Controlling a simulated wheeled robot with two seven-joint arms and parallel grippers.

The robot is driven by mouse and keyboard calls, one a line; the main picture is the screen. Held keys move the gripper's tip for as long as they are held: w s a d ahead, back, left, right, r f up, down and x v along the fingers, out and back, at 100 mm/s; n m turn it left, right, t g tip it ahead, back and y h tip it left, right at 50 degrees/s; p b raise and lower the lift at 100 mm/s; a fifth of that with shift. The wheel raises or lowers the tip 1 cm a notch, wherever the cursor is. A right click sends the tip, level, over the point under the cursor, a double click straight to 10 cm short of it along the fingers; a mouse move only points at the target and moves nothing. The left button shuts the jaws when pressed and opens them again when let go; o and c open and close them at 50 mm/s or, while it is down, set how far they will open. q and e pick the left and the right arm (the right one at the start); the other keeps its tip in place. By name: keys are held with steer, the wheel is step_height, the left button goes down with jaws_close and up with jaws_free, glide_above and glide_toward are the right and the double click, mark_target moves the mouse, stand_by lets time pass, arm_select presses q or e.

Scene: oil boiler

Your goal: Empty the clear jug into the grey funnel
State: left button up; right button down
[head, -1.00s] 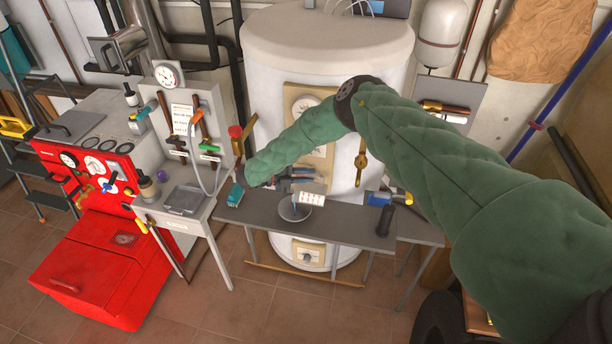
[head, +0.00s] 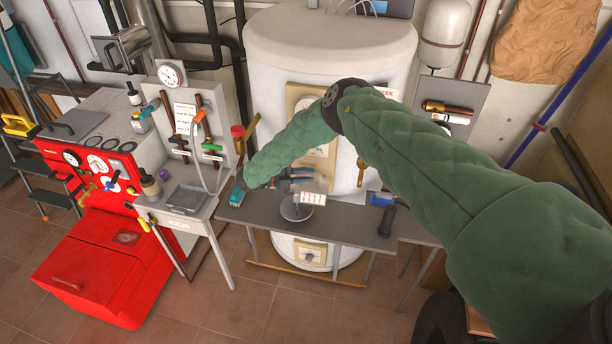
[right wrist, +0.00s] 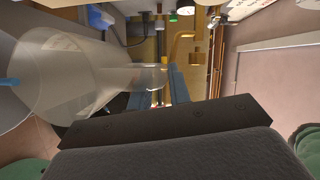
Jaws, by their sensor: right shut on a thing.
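The clear jug (head: 313,198), with a white and red marked side, is tipped on its side over the grey funnel (head: 296,213) on the bench. A small streak of blue shows at its mouth above the funnel. My right gripper (head: 300,177) is shut on the jug from behind, partly hidden by my arm. In the right wrist view the see-through jug (right wrist: 85,72) spreads to the left from the blue fingers of my right gripper (right wrist: 174,84), with blue at the left edge. How much liquid is left inside is unclear. My left gripper is out of view.
The grey bench (head: 345,230) stands before the white boiler tank (head: 330,55). A teal object (head: 237,195) lies at its left end, a blue and black tool (head: 385,215) at its right. A red burner unit (head: 110,265) stands at left. Floor in front is open.

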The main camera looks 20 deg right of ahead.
mark_target(322, 176)
stand_by(0.5)
steer(key=shift+s+d+r+m+t+y, duration=0.1)
steer(key=shift+s+d+m+t+y, duration=0.1)
steer(key=shift+s+d+y, duration=0.35)
steer(key=shift+s+d+r+m+t+y, duration=0.1)
steer(key=shift+s+d+m+t+y, duration=0.1)
steer(key=shift+d+y, duration=0.7)
steer(key=shift+s+d+r+m+t+y, duration=0.1)
steer(key=shift+s+d+m+y, duration=0.1)
steer(key=shift+s+d+y, duration=0.35)
steer(key=shift+d, duration=0.25)
steer(key=shift+d+y, duration=0.1)
steer(key=shift+y, duration=0.2)
